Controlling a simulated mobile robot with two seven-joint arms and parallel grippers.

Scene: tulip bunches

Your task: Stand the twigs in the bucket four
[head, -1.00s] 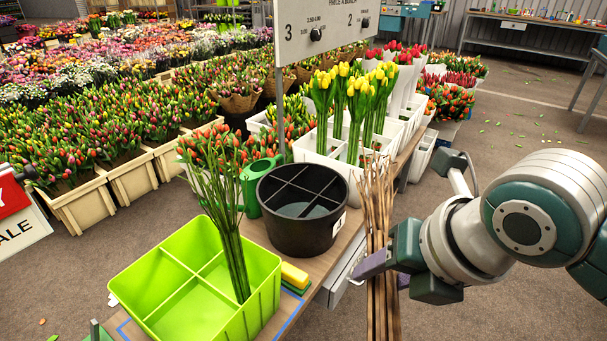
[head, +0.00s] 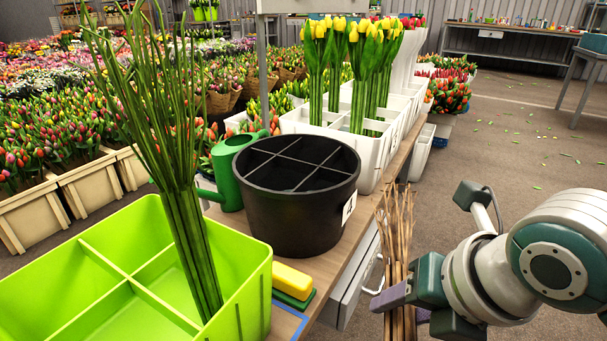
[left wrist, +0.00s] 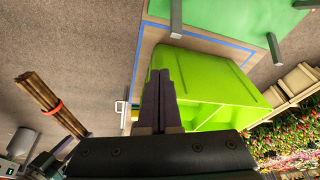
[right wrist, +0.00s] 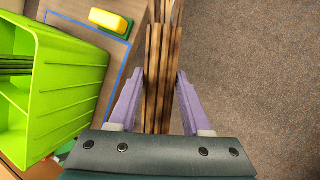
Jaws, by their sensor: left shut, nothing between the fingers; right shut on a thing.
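The twigs (head: 397,235) are a brown bundle hanging upright beside the table's right edge. My right gripper (head: 403,306) is shut around them; the right wrist view shows the twigs (right wrist: 158,60) between its fingers (right wrist: 160,80). In the left wrist view the twigs (left wrist: 38,92) have a red band. The black round bucket (head: 295,210) stands on the table with a cross divider and a tag reading 4. Its visible compartments look empty. The twigs are outside it, to its right. My left gripper (left wrist: 158,76) is shut and empty beside the lime crate; it is not visible in the head view.
The lime divided crate (head: 240,305) holds tall green stems (head: 190,240). A yellow-green sponge (head: 293,279) lies between crate and bucket. A green watering can (head: 228,175) stands left of the bucket. White crates with yellow tulips (head: 385,152) stand behind.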

